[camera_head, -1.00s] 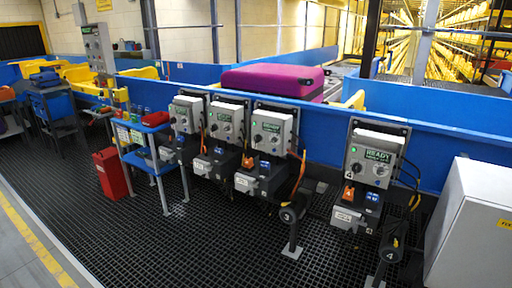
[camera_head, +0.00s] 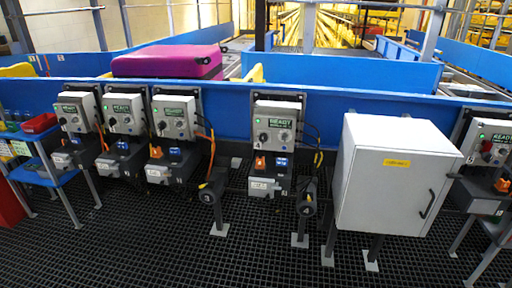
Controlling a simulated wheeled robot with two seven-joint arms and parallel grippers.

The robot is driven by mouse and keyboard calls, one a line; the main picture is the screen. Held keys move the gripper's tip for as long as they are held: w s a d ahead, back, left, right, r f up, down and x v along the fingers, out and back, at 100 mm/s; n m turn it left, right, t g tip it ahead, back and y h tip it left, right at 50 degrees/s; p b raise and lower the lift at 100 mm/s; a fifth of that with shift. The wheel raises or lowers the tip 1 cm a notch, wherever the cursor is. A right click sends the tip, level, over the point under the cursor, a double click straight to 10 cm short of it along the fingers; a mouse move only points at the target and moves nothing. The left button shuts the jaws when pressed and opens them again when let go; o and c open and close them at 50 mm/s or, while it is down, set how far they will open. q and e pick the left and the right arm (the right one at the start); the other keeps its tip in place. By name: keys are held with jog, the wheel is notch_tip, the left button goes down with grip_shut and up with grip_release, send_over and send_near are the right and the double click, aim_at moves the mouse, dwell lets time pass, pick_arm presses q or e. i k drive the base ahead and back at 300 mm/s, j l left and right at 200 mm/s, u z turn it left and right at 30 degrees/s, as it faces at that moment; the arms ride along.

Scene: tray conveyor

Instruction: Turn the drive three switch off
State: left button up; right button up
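The third drive station from the left has a grey control box (camera_head: 174,117) with a green-lit lamp, a dark display and round knobs. Below it is a dark switch unit (camera_head: 172,167) with an orange part (camera_head: 156,152) and a small blue part (camera_head: 174,154). A "3" shows on the round drum (camera_head: 207,197) beside it. Which way the switch points is too small to tell. Neither of my grippers is in view.
Similar stations stand to its left (camera_head: 124,113), to its right (camera_head: 276,121) and at the right edge (camera_head: 490,138). A white cabinet (camera_head: 390,185) stands right of centre. A blue shelf (camera_head: 45,170) is at the left. A purple suitcase (camera_head: 167,62) lies behind the blue conveyor wall. The dark grid floor in front is clear.

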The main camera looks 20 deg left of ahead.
aim_at(162, 125)
jog(key=u, duration=1.35)
jog(key=i, duration=0.1)
